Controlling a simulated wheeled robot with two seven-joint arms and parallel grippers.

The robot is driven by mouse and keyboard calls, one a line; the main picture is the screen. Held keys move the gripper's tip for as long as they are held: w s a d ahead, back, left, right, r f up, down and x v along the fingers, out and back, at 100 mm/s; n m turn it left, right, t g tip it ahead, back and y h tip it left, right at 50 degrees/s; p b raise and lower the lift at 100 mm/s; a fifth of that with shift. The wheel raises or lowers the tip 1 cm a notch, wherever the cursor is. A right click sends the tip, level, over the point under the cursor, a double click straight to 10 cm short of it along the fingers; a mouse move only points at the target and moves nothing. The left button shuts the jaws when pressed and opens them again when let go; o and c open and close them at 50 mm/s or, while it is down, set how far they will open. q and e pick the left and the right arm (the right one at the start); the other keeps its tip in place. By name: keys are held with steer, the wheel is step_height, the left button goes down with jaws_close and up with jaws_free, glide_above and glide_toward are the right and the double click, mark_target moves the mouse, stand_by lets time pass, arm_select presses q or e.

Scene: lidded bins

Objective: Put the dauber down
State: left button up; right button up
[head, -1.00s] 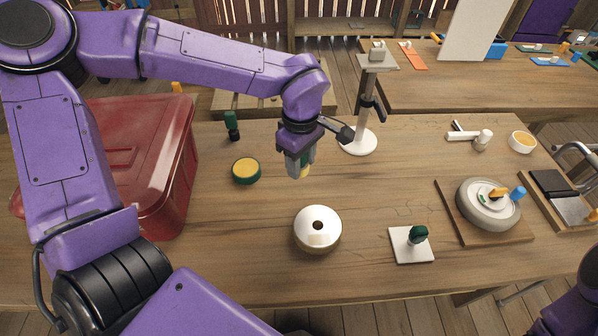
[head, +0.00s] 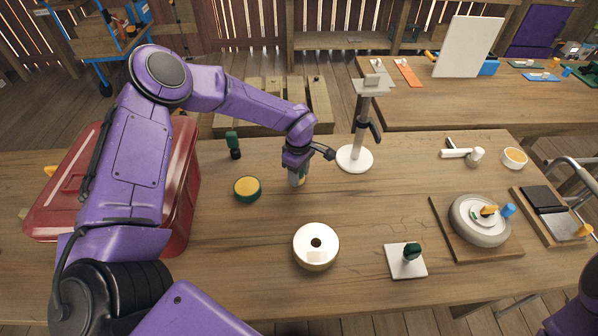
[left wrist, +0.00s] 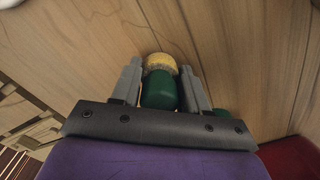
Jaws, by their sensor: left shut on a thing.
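The dauber (left wrist: 160,88) has a green handle and a yellow sponge end. My left gripper (head: 298,180) is shut on its green handle, as the left wrist view shows, with one grey finger on each side. The sponge points away from the gripper toward the wooden table (head: 350,215). In the head view the dauber is mostly hidden by the fingers. The gripper is low over the table, right of a round green pad with a yellow top (head: 247,188). I cannot tell whether the sponge touches the wood. My right gripper is out of view.
A white stand (head: 355,158) is close right of the gripper. A white ring-shaped roll (head: 316,255) is in front. A green-and-black tool (head: 233,146) stands behind the pad. A red bin (head: 182,205) is at left. A green-knobbed piece sits on a white tile (head: 392,262).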

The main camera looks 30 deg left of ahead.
arm_select(q)
steer(key=shift+f, duration=0.35)
steer(key=o, duration=0.9)
steer(key=shift+o, duration=0.2)
steer(key=shift+r, duration=0.1)
steer(key=shift+r, duration=0.3)
step_height(320, 180, up, 12)
steer(key=shift+f+b, duration=0.2)
steer(key=shift+b, duration=0.6)
